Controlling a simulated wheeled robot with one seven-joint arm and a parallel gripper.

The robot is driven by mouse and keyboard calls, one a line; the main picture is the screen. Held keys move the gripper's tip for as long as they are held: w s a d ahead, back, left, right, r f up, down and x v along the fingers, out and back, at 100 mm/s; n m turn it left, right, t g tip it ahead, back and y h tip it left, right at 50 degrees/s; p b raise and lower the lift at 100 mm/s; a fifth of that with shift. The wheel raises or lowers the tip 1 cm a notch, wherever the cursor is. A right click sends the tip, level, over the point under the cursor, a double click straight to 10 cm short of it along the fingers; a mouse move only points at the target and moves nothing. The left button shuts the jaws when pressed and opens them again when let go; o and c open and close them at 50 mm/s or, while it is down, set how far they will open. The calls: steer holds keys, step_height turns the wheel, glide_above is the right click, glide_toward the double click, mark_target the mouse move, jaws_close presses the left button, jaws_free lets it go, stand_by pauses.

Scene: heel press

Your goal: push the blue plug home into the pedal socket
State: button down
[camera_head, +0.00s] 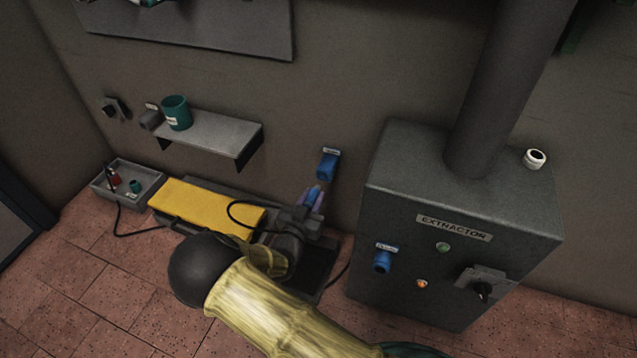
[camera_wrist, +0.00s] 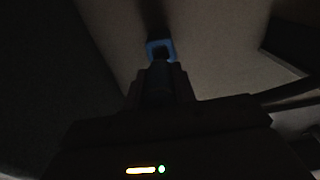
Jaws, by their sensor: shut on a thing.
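My gripper (camera_head: 308,209) is low near the wall, right of the yellow pedal (camera_head: 207,206). It is shut on the blue plug (camera_head: 313,194), whose blue end shows past the fingers. A blue socket (camera_head: 328,164) with a small label, too small to read, is on the wall just above and beyond the plug. In the wrist view the blue socket (camera_wrist: 160,47) shows a dark square opening straight ahead of my gripper (camera_wrist: 160,85). The plug is dark there and its tip overlaps the socket's lower edge; I cannot tell whether they touch.
A grey extractor cabinet (camera_head: 455,205) with another labelled blue fitting (camera_head: 382,261) stands at the right. A wall shelf (camera_head: 216,136) holds a green cup (camera_head: 176,113). A grey tray (camera_head: 128,183) lies at the left. A black cable loops over the pedal. Tiled floor is open at lower left.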

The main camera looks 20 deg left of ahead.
steer(key=shift+s, duration=0.3)
steer(key=s+a+p, duration=0.2)
steer(key=s+p, duration=0.2)
steer(key=s, duration=1.9)
steer(key=shift+p, duration=0.35)
stand_by(2.6)
steer(key=shift+s, duration=0.1)
steer(key=s+d+f+p, duration=0.1)
steer(key=d+p, duration=0.4)
steer(key=d, duration=1.7)
steer(key=shift+s+f, duration=0.35)
steer(key=shift+f, duration=0.1)
stand_by(1.1)
